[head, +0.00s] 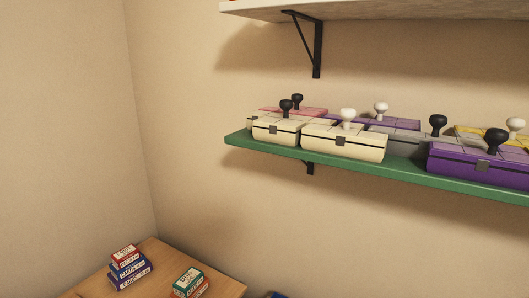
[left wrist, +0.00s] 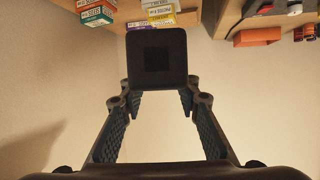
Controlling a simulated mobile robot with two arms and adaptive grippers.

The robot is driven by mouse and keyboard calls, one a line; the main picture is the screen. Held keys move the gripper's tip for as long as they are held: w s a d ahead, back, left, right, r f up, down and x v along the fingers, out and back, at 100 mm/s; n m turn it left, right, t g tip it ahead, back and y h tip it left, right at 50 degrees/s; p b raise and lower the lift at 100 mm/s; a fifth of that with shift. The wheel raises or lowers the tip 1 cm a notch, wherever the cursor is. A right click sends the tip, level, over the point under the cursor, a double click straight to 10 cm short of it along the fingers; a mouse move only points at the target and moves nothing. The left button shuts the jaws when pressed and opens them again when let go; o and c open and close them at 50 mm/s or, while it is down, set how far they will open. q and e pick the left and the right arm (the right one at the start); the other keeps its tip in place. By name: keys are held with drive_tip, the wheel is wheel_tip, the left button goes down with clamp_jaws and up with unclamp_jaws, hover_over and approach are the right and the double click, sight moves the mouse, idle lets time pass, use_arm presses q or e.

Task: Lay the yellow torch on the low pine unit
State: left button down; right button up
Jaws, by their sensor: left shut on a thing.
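My left gripper (left wrist: 158,95) shows in the left wrist view, its fingers shut on a dark square-faced thing (left wrist: 157,60). Only its black end face shows, with a darker square in the middle. No yellow shows on it, so I cannot tell if it is the yellow torch. A pine-coloured top (head: 205,268), perhaps the low pine unit, is at the lower left of the head view. My right gripper is in neither view.
On the pine-coloured top are stacked card boxes (head: 129,269) and a green box (head: 188,281), with bare wood between. A green shelf (head: 400,172) holds several boxes with knobbed stamps. In the left wrist view, an orange block (left wrist: 257,37) sits at the upper right.

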use_arm(q)
wheel_tip(320, 180, down, 13)
drive_tip(key=w+m+t+h, duration=0.2)
drive_tip(key=m+t+h, duration=0.2)
drive_tip(key=m+h, duration=0.55)
drive_tip(key=s+r+m+g+h, duration=0.1)
drive_tip(key=r+m+h, duration=0.2)
drive_tip(key=r, duration=0.2)
drive_tip(key=s+r+m+g+h, duration=0.1)
drive_tip(key=r+m+g+h, duration=0.1)
drive_tip(key=r+m+h, duration=0.2)
drive_tip(key=s+r+m+g+h, duration=0.1)
drive_tip(key=r+m+g+h, duration=0.1)
drive_tip(key=r, duration=0.4)
drive_tip(key=shift+d+r+m+h, duration=0.25)
drive_tip(key=shift+d+m+h, duration=0.1)
drive_tip(key=shift+m+h, duration=0.5)
drive_tip(key=shift+s+r+g, duration=0.35)
drive_tip(key=shift+r+g, duration=0.05)
drive_tip(key=shift+r, duration=0.1)
drive_tip(key=shift+w+r, duration=0.1)
drive_tip(key=shift+h, duration=0.3)
